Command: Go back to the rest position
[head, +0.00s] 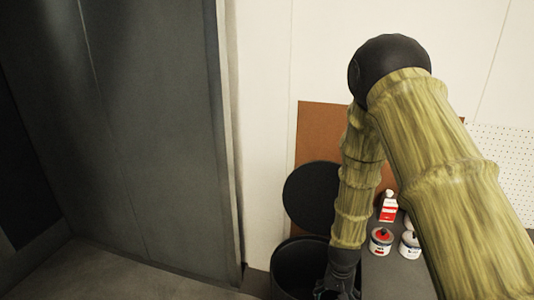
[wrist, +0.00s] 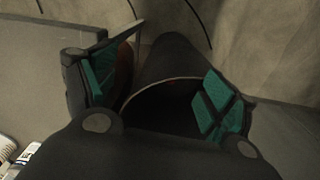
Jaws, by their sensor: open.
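My gripper (head: 335,288) hangs at the lower end of my arm, over the black round bin (head: 287,262) in the head view. The wrist view shows my gripper (wrist: 160,88) with its two teal-padded fingers spread wide apart and nothing held between them. The dark bin (wrist: 180,50) lies beyond the fingers, with its opening between them. The bin's inside is too dark to make out.
A round black lid (head: 312,197) leans behind the bin, by a brown board (head: 318,130).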

